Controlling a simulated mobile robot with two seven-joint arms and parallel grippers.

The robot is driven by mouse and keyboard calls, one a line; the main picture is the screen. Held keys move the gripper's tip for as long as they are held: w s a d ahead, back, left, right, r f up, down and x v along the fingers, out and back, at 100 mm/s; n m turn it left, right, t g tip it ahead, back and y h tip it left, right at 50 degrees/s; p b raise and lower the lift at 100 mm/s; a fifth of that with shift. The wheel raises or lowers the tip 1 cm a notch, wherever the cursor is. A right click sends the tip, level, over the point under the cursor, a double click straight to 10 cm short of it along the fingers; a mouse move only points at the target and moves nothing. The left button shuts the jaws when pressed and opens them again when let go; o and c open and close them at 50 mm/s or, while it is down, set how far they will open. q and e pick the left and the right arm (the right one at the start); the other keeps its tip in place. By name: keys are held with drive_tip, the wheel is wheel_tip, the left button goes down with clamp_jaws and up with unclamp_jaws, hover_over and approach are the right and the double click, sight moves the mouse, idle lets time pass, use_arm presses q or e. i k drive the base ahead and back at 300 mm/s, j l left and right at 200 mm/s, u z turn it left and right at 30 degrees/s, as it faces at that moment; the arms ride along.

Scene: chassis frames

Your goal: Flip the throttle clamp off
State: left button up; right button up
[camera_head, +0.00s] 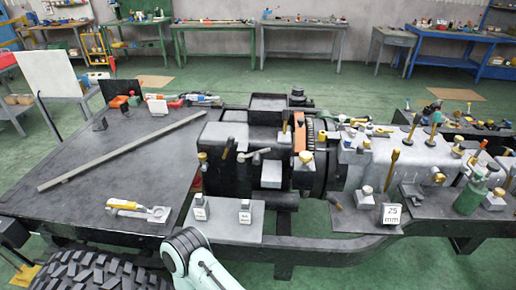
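No part is clearly marked as the throttle clamp, and I cannot tell which one it is. Several small levers with brass or dark handles stand on the engine block; one brass lever (392,168) is upright and tilted, and a dark lever (227,148) stands left of the middle. Neither gripper shows. One pale arm link of mine (196,262) enters at the bottom centre, below the chassis front rail and apart from these parts.
The engine block (405,155) fills the right of the chassis. A long grey bar (125,150) lies on the dark flat deck (75,190). A green bottle (469,196) stands at right. A tyre (85,272) is at lower left. Workbenches line the back wall.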

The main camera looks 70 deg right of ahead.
sight(230, 144)
drive_tip(key=z, duration=1.8)
